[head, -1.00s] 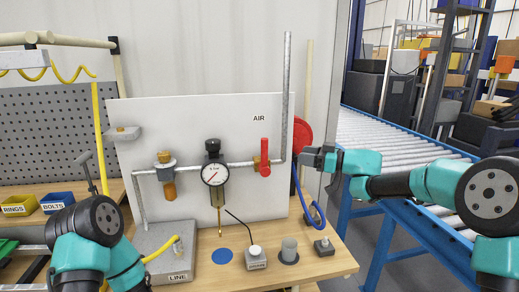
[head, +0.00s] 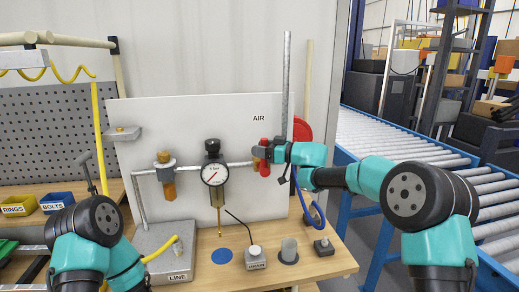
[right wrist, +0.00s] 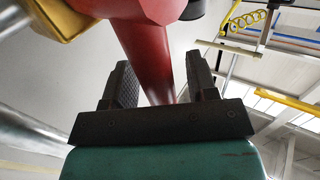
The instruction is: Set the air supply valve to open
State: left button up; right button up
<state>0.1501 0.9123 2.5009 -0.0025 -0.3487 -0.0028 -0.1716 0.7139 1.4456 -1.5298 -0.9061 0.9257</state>
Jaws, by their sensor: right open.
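The red lever of the air supply valve (head: 265,170) stands upright on its brass body (head: 256,163), on the pipe at the right of the white AIR board (head: 240,120). My right gripper (head: 262,153) is at the lever and hides its middle in the head view. In the right wrist view the gripper (right wrist: 160,88) is open, and the red lever (right wrist: 150,45) runs down between its two fingers. I cannot tell whether either finger touches it.
A pressure gauge (head: 215,174) hangs on the pipe left of the valve. A drain button box (head: 255,260) and grey cylinder (head: 289,251) stand on the bench below. A blue hose (head: 318,214) hangs at the board's right edge. A roller conveyor (head: 400,140) lies beyond.

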jog(key=shift+w+a, duration=0.15)
jog(key=shift+a, duration=0.2)
jog(key=shift+c, duration=0.2)
grip_shut()
